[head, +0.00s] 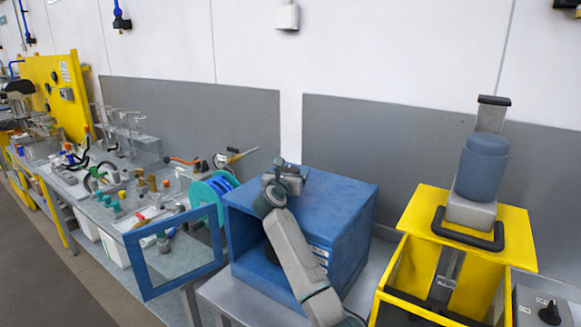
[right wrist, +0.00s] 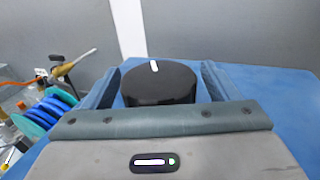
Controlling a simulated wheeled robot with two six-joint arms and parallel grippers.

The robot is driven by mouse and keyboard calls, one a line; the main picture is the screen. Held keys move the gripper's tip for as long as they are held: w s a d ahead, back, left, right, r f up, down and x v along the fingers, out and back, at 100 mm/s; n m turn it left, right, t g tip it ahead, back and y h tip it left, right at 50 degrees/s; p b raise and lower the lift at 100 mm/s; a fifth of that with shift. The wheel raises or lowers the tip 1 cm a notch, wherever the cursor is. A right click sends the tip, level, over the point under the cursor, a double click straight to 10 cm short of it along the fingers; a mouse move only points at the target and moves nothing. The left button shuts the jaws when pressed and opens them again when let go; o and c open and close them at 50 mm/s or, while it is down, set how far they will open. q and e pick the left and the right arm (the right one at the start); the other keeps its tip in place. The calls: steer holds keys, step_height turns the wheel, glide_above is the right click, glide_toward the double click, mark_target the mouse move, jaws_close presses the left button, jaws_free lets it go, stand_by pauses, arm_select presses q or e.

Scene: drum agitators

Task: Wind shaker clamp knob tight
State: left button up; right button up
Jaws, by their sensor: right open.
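The blue shaker cabinet (head: 325,200) stands on the bench in the middle of the head view. Its framed door (head: 137,270) hangs open to the left. My right gripper (head: 284,180) is low over the cabinet's top. In the right wrist view, a round black knob (right wrist: 160,88) with a white mark on its top stands between the two fingers of the right gripper (right wrist: 158,78). The fingers are open, one on each side, with a small gap to the knob. In the head view I cannot make out the knob clearly at the gripper. My left gripper is not in view.
A yellow frame machine (head: 470,215) with a blue-grey drum (head: 482,168) stands to the right. A control box with a black dial (head: 549,312) sits at the lower right. A green-blue reel (head: 210,190) and cluttered tools crowd the bench left of the cabinet.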

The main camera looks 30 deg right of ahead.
steer(key=shift+w+d, duration=0.2)
steer(key=shift+w, duration=0.1)
steer(key=c, duration=1)
steer(key=shift+o, duration=0.2)
steer(key=shift+f+b, duration=0.2)
steer(key=shift+b, duration=0.3)
steer(key=m+g+h+b, duration=0.1)
steer(key=m+g+b, duration=0.1)
steer(key=g+b, duration=0.1)
steer(key=m+g+h+b, duration=0.1)
steer(key=m+g+b, duration=0.1)
steer(key=b, duration=0.4)
steer(key=m+g+h+b, duration=0.2)
steer(key=g+b, duration=0.2)
steer(key=b, duration=0.1)
steer(key=shift+s+d+f+m+g, duration=0.15)
steer(key=shift+s+m+g, duration=0.15)
steer(key=shift+s+m, duration=0.1)
steer(key=shift+r+m+g+b, duration=0.2)
steer(key=shift+m+g+b, duration=0.25)
steer(key=shift+g, duration=0.45)
steer(key=shift+s+r+m+g, duration=0.1)
steer(key=shift+s+m+g, duration=0.05)
steer(key=shift+m+g, duration=0.6)
steer(key=shift+s+m+g, duration=0.1)
steer(key=shift+m+g, duration=0.7)
steer(key=shift+g, duration=0.65)
